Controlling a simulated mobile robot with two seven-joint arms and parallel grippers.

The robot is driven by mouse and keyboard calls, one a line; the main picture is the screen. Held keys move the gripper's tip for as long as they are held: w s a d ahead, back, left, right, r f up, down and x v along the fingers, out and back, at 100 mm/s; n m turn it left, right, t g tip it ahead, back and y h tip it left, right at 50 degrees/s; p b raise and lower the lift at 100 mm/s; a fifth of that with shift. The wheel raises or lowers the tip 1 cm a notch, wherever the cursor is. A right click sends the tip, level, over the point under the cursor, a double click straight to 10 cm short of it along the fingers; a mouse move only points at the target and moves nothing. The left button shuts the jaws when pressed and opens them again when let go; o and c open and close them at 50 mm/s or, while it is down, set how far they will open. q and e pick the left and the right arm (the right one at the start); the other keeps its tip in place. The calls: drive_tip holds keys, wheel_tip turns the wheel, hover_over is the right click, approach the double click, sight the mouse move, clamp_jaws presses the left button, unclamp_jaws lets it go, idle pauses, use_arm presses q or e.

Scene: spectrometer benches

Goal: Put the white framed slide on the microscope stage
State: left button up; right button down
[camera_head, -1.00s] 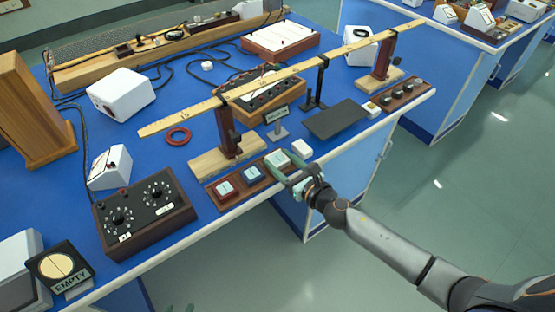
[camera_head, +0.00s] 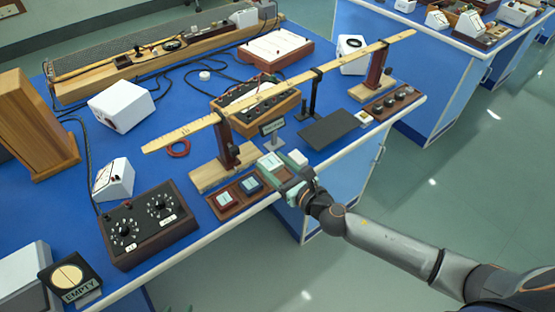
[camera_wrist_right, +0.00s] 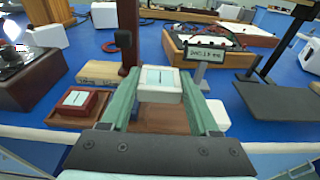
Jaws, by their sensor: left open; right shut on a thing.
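The white framed slide (camera_head: 270,162) is between the fingers of my right gripper (camera_head: 283,168), which is shut on it. In the right wrist view the slide (camera_wrist_right: 160,82) sits level between the green fingers (camera_wrist_right: 160,97), seemingly just above the brown slide rack (camera_wrist_right: 158,119). The rack also holds a red framed slide (camera_head: 227,199) and a blue framed slide (camera_head: 250,185). A flat dark plate (camera_head: 329,131) beside a black post (camera_head: 315,92) may be the microscope stage; I cannot tell for sure. Green tips of my left gripper (camera_head: 178,308) barely show, apart, at the bottom edge.
A small label stand (camera_head: 272,128) and a white block (camera_head: 298,157) are close to my right gripper. A long wooden ruler (camera_head: 285,92) spans posts above the bench. A dial box (camera_head: 147,230) and an "EMPTY" panel (camera_head: 70,278) stand at the left.

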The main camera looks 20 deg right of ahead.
drive_tip(key=s+a+r+p, duration=0.1)
drive_tip(key=s+a+r, duration=0.5)
drive_tip(key=s, duration=0.3)
use_arm(q)
wheel_tip(320, 180, up, 3)
drive_tip(key=shift+f, duration=0.15)
use_arm(e)
drive_tip(key=s+d+r+m+t+h, duration=0.1)
drive_tip(key=d+r+m+h, duration=0.3)
drive_tip(key=d+r, duration=0.6)
drive_tip(key=shift+s+d+r+h, duration=0.2)
drive_tip(key=shift+d+h, duration=0.6)
drive_tip(key=shift+d, duration=0.15)
drive_tip(key=w+a+f+n+g+y, duration=0.1)
drive_tip(key=a+f+n+y, duration=0.3)
drive_tip(key=a+f, duration=0.6)
drive_tip(key=shift+w+a+y, duration=0.15)
drive_tip(key=shift+a+y, duration=0.65)
drive_tip(key=shift+a, duration=0.25)
